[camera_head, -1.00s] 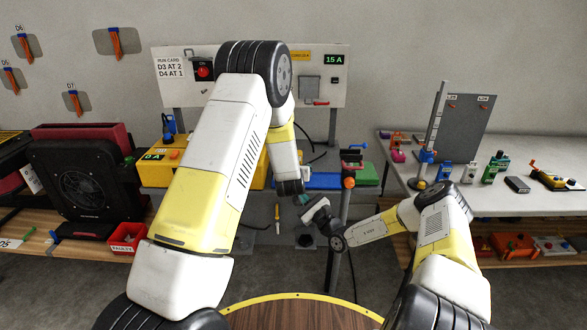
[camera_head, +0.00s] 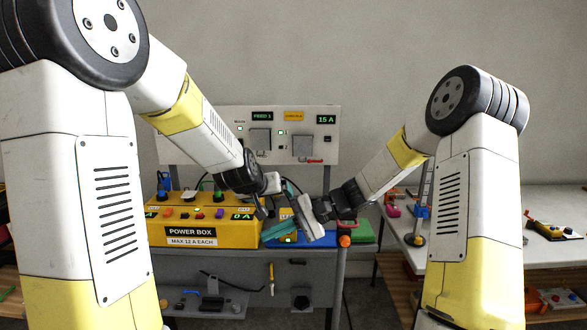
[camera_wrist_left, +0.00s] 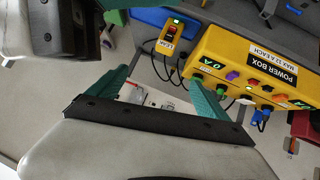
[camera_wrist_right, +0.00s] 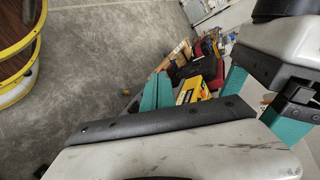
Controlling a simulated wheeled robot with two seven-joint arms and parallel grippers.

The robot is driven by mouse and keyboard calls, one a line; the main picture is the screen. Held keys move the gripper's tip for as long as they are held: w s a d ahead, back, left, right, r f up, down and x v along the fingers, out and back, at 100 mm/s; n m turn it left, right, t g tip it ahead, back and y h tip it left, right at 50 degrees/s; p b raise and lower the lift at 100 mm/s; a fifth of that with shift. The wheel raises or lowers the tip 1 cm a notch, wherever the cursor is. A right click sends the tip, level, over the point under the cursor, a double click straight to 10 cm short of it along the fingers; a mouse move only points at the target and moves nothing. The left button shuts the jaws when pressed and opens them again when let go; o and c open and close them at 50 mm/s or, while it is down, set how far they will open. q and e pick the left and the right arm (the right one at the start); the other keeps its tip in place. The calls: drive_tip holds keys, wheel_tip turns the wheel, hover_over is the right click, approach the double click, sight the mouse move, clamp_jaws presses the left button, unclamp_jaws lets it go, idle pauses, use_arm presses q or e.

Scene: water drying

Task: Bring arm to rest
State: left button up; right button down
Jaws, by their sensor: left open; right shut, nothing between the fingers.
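My left gripper (camera_head: 276,202) is in front of the yellow power box and the panel in the head view. Its teal fingers are apart and empty in the left wrist view (camera_wrist_left: 160,88). My right gripper (camera_head: 274,232) is just below and beside it, coming in from the right. Its teal fingers are together with nothing between them in the right wrist view (camera_wrist_right: 157,88). The two grippers are very close; I cannot tell whether they touch. Both forearms slope down and inward from raised elbows.
The yellow power box (camera_head: 198,232) stands on the bench behind the grippers, below an upright white panel (camera_head: 222,122). A white side table (camera_head: 540,212) is at the right. In the right wrist view, grey floor (camera_wrist_right: 110,60) is open beside a yellow-edged round wooden top (camera_wrist_right: 12,55).

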use_arm(q)
drive_tip(key=s+a+r+g, duration=0.1)
drive_tip(key=s+a+r, duration=0.1)
drive_tip(key=s, duration=0.8)
drive_tip(key=s+a+r+g, duration=0.1)
drive_tip(key=s+a+r, duration=0.1)
drive_tip(key=s, duration=0.7)
drive_tip(key=s+a+r+g, duration=0.1)
drive_tip(key=s+a+r, duration=0.2)
drive_tip(key=s, duration=0.7)
drive_tip(key=shift+s+a+m+g, duration=0.25)
drive_tip(key=shift+s+m+g, duration=0.05)
drive_tip(key=shift+m, duration=0.1)
drive_tip(key=shift+s+a+f, duration=0.1)
drive_tip(key=shift+s, duration=0.25)
drive_tip(key=shift+c, duration=0.2)
use_arm(e)
drive_tip(key=s+d+r+n+t+h, duration=0.2)
drive_tip(key=s+d+r+h, duration=0.3)
drive_tip(key=s+d, duration=0.5)
drive_tip(key=s+d+r+n+t+h, duration=0.2)
drive_tip(key=s+d+r+t+h, duration=0.3)
drive_tip(key=s+d+r, duration=0.3)
drive_tip(key=s+d, duration=0.2)
drive_tip(key=shift+s+h, duration=0.4)
